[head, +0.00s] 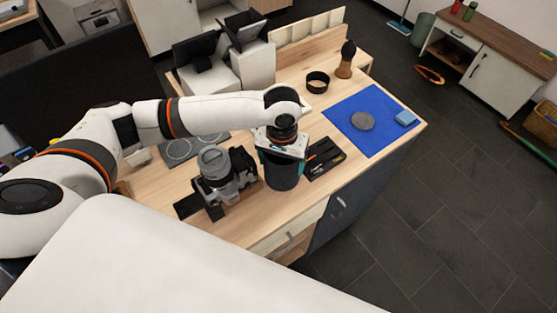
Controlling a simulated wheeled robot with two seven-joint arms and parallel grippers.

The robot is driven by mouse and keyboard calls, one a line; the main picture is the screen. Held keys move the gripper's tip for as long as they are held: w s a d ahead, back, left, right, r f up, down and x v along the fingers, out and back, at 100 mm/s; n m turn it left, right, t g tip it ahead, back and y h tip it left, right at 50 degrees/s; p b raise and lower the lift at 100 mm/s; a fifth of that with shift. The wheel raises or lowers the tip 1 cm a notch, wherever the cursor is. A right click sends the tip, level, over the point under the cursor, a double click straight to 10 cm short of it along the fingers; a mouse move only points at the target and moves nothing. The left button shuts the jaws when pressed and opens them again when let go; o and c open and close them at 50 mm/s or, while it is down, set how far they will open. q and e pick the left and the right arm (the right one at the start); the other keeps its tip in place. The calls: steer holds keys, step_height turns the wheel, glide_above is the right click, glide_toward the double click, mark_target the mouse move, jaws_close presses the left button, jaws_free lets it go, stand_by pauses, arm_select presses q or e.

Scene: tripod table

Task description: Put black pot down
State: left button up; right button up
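The black pot (283,174) is a dark, round vessel near the front edge of the wooden table (240,228). My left gripper (283,156) points straight down over it, with its fingers on opposite sides of the pot's upper part, and seems shut on it. The gripper hides the pot's rim and opening. The pot looks upright; I cannot tell whether its base touches the tabletop. My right gripper is not in view.
A grey camera-like device (217,172) stands close left of the pot. A black tool case (324,157) lies close right. A blue mat (370,118) holds a grey disc (362,121) and a blue block (405,118). A black ring (317,82) and brush (346,60) stand behind.

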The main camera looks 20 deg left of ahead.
arm_select(q)
steer(key=shift+f, duration=1.35)
steer(key=o, duration=0.9)
steer(key=shift+f, duration=0.15)
